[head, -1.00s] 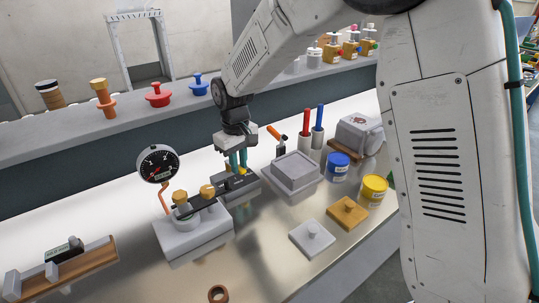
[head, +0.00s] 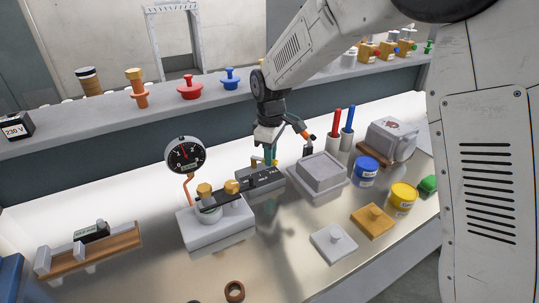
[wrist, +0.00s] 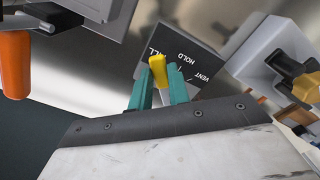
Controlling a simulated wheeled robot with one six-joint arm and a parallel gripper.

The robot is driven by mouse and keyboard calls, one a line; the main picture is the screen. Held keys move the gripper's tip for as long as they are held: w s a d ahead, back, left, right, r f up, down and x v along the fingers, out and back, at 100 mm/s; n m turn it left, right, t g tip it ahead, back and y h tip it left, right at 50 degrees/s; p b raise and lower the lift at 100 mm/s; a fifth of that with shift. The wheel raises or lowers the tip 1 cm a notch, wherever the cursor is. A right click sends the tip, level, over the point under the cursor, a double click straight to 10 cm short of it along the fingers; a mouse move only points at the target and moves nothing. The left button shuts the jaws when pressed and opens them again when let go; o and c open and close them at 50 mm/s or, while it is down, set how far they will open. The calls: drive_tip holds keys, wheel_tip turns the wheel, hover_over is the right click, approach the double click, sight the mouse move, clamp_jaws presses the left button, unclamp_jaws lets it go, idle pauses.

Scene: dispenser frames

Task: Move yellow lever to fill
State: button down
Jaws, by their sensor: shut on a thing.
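The yellow lever (wrist: 158,68) stands on a dark panel (wrist: 190,52) lettered HOLD and VENT, with a third label partly covered that ends in "LL". In the wrist view the lever's top overlaps the start of that label. My gripper (wrist: 159,82) has its two green fingers on either side of the lever, shut on it. The lever is mostly hidden there by the fingers.
A round gauge (head: 185,155) on an orange pipe and a grey valve block (head: 215,226) stand left of the panel. A grey lidded box (head: 318,174) is close on the right. An orange-handled tool (wrist: 15,65) is near my gripper.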

idle(0.3)
drive_tip(key=c, duration=1.3)
unclamp_jaws()
wheel_tip(320, 180, up, 8)
drive_tip(key=shift+f, duration=0.1)
